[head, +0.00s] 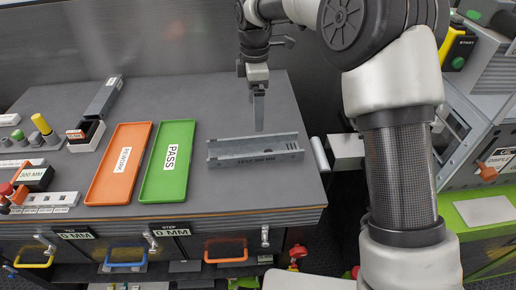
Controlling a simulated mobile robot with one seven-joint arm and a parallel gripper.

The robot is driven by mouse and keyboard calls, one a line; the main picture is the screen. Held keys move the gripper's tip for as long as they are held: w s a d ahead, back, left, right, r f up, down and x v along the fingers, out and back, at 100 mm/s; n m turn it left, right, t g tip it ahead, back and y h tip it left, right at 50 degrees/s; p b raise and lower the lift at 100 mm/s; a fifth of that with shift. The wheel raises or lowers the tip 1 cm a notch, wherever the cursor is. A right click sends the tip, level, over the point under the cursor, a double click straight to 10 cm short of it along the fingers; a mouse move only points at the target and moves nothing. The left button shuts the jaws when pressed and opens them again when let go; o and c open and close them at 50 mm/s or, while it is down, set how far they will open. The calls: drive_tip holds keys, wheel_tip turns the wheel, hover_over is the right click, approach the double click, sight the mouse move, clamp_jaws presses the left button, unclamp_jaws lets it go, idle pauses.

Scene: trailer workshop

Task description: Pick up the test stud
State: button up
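The test stud appears to be the grey metal channel (225,154) lying flat on the dark workbench, right of the green tray. It runs left to right, with small dark lettering on its front side too small to read surely. My gripper (259,125) points down from above, close to the channel's far edge near its middle. It looks empty. Its fingers show as one narrow strip, so the gap between them is hidden. I cannot tell whether the fingertips touch the channel.
An orange tray (101,186) and a green PASS tray (155,188) lie left of the channel on the workbench (260,193). Labelled blocks and fixtures crowd the bench's left end. A white-grey cylinder (320,154) is at the right edge. A green-topped machine (500,237) stands at right.

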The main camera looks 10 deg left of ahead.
approach(255, 146)
drive_tip(key=s, duration=0.1)
drive_tip(key=s+f, duration=0.1)
drive_tip(key=shift+s+d, duration=0.35)
drive_tip(key=f, duration=0.3)
drive_tip(key=f+p, duration=0.1)
drive_tip(key=shift+s+a+f, duration=0.1)
drive_tip(key=shift+s+f, duration=0.2)
drive_tip(key=shift+s, duration=0.1)
drive_tip(key=shift+f, duration=0.5)
drive_tip(key=shift+w, duration=0.1)
drive_tip(key=c, duration=1.3)
